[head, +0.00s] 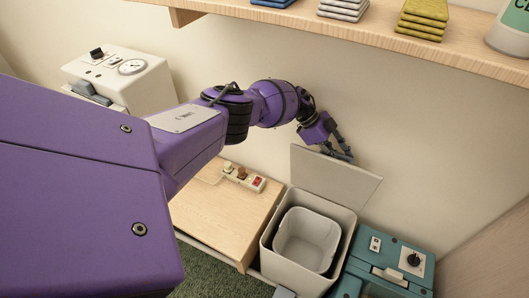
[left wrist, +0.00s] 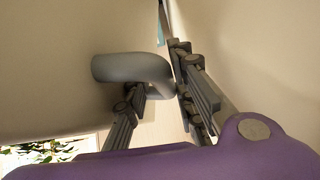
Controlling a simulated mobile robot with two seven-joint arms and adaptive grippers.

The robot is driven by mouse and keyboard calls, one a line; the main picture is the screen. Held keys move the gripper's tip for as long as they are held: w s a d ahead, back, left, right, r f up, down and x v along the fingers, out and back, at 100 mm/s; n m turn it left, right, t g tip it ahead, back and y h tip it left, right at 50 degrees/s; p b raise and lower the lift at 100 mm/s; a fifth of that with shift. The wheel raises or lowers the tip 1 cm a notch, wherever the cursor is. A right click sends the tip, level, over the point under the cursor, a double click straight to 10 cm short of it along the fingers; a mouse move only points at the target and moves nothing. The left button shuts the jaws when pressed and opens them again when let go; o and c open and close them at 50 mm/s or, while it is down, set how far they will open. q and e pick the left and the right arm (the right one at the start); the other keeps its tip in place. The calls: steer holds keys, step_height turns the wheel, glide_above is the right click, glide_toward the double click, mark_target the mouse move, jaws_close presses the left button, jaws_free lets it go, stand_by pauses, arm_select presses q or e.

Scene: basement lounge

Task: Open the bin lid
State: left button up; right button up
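The bin (head: 346,232) is a pale box with a light grey inner bucket (head: 308,238), low in the head view right of centre. Its pale flat lid (head: 335,178) stands raised at the back, near the wall, and the bin's mouth is uncovered. My left gripper (head: 342,150) is at the lid's upper edge, with its dark fingers apart. In the left wrist view the fingers (left wrist: 160,105) are also spread, with a smooth grey bent piece (left wrist: 130,68) by them that I cannot identify. Whether the fingers touch the lid is unclear. My right gripper is out of view.
A wooden-topped unit (head: 225,205) with a small switch strip stands left of the bin. A teal machine (head: 385,268) stands right of it. A wooden shelf (head: 350,38) with folded cloths overhangs above. A white machine (head: 125,75) is at the back left.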

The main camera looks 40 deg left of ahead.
arm_select(q)
steer(key=v, duration=1.2)
steer(key=shift+a, duration=0.1)
